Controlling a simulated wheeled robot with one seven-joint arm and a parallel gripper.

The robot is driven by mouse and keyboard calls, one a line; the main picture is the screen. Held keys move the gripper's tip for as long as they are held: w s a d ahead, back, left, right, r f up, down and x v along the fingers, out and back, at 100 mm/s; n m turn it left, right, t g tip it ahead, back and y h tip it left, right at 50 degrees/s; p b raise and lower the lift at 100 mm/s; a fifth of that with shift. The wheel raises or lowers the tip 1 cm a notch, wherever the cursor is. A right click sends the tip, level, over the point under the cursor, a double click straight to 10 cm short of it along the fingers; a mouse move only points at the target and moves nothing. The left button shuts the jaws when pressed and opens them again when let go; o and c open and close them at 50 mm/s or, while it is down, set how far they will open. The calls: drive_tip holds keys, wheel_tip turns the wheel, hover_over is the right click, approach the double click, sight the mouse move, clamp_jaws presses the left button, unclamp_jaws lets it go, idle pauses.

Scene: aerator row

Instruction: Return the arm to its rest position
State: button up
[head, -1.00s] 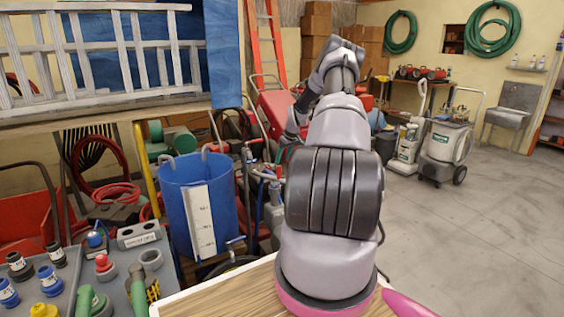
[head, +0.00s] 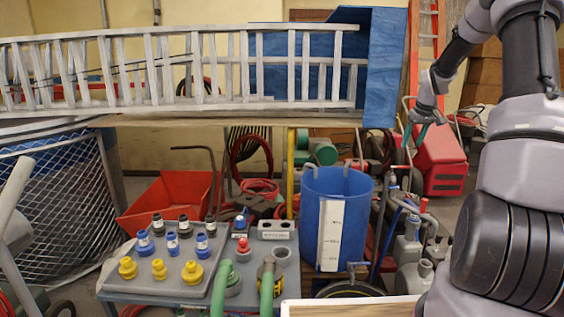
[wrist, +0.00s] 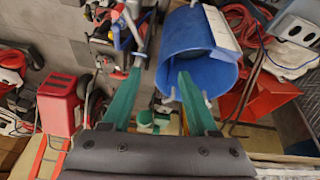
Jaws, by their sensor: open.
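My arm shows at the right of the head view, with dark and grey links reaching up and bending over toward the back. My gripper (head: 422,134) hangs at its end, small and partly unclear there, right of the blue bin (head: 337,215). In the wrist view, my gripper's (wrist: 162,66) two green fingers stand apart with nothing held between them. The blue bin (wrist: 200,38) shows beyond the right finger; I cannot tell the exact gap.
A grey bench (head: 155,294) at the front holds blue, black and yellow fittings and green hoses. A ladder (head: 215,70) lies across the back left. A red tray (head: 165,203) and a red box (head: 440,160) stand behind. The floor is crowded.

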drive_tip(key=s+a+r+m+t, duration=0.1)
drive_tip(key=s+a+r+m, duration=0.1)
drive_tip(key=s+a+r, duration=1.45)
drive_tip(key=s+a+r+m+y, duration=0.1)
drive_tip(key=s+a, duration=0.2)
drive_tip(key=s, duration=0.8)
drive_tip(key=s+a+m+t+y, duration=0.1)
drive_tip(key=s+a+m, duration=0.1)
drive_tip(key=s, duration=0.9)
drive_tip(key=shift+s+a+r+t, duration=0.3)
drive_tip(key=shift+s+a+r, duration=0.1)
drive_tip(key=shift+a, duration=0.15)
